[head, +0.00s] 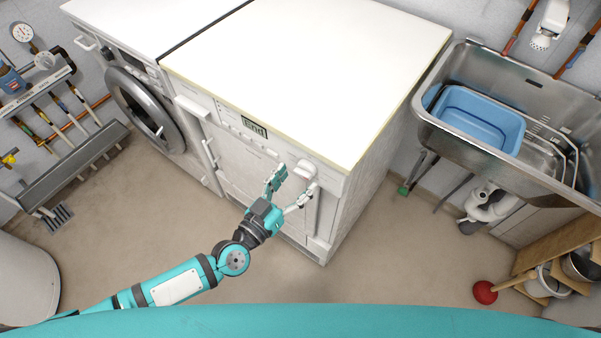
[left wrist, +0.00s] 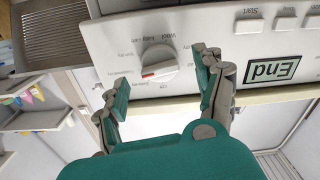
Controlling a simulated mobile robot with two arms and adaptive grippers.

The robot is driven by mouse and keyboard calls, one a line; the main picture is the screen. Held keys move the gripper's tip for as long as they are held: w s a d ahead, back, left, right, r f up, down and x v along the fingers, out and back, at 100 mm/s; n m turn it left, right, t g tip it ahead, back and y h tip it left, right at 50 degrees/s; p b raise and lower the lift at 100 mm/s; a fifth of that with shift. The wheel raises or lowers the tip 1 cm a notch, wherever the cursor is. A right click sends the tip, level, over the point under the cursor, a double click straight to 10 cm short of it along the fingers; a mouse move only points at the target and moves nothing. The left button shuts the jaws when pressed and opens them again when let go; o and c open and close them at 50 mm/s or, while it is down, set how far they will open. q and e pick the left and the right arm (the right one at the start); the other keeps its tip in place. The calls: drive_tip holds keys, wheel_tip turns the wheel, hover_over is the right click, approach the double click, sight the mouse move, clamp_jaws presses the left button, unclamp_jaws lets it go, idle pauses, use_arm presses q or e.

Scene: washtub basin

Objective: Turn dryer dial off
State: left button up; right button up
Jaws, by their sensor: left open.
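The dryer dial (left wrist: 158,62) is a round white knob with a red mark on the dryer's front control panel. In the left wrist view it is upside down, its red mark at the lower left and small labels around it. In the head view the dial (head: 304,168) is near the right end of the dryer front. My left gripper (head: 292,183) is open in front of it, and the wrist view shows its two fingers (left wrist: 158,78) on either side of the dial, with gaps visible. Its display (left wrist: 272,70) reads "End". My right gripper is not in view.
The dryer's white top (head: 310,70) is bare. A washing machine (head: 140,100) stands to its left. A steel sink (head: 470,145) with a blue basin (head: 480,118) is at the right. A plunger (head: 486,291) stands at lower right. The floor in front is clear.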

sight(305, 171)
use_arm(q)
drive_tip(key=shift+x, duration=1.2)
drive_tip(key=c, duration=1.2)
drive_tip(key=shift+o, duration=0.2)
